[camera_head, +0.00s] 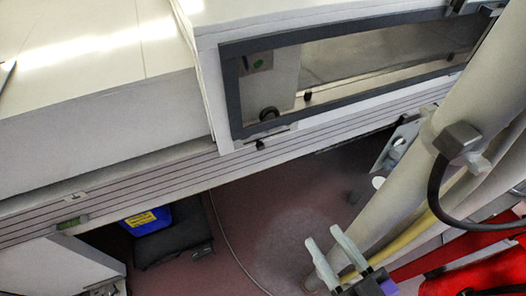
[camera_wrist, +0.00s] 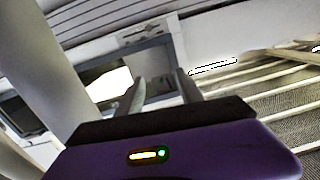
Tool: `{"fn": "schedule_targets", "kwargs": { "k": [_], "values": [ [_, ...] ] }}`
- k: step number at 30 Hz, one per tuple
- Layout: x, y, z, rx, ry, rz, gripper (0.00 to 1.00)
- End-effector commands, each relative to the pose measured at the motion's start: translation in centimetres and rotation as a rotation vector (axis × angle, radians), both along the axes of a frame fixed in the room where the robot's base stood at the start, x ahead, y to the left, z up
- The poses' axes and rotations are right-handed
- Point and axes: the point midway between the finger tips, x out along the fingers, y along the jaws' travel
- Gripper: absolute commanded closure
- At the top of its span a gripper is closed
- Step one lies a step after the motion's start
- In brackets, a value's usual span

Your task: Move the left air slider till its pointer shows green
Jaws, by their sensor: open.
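A long pale machine with a ribbed front rail (camera_head: 150,180) crosses the head view. A small plate with a slot (camera_head: 280,134) and a black knob (camera_head: 261,144) sits on the rail below the window. A small green-marked strip (camera_head: 70,223) is at the rail's left end. I cannot tell which of these is the left air slider, and no pointer is readable. My gripper (camera_head: 322,235) is open and empty, low and apart from the rail. In the wrist view my gripper's fingers (camera_wrist: 161,86) point toward a dark-framed opening.
A blue container (camera_head: 147,221) stands below at left. A red object (camera_head: 485,270) is at lower right. Open floor (camera_head: 260,225) lies between.

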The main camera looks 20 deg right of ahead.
Motion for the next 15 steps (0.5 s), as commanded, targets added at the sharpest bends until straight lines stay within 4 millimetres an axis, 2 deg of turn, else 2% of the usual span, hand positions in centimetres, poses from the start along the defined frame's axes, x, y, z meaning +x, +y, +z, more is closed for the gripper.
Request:
{"fn": "schedule_targets", "kwargs": {
  "k": [1, 5, 15],
  "values": [
    [2.0, 0.1, -0.5, 0.015, -0.028, 0.002, 0.56],
    [6.7, 0.1, -1.8, 0.054, -0.074, -0.001, 0.56],
    [20.0, 0.6, -4.4, 0.147, -0.137, -0.027, 0.56]
  ]
}}
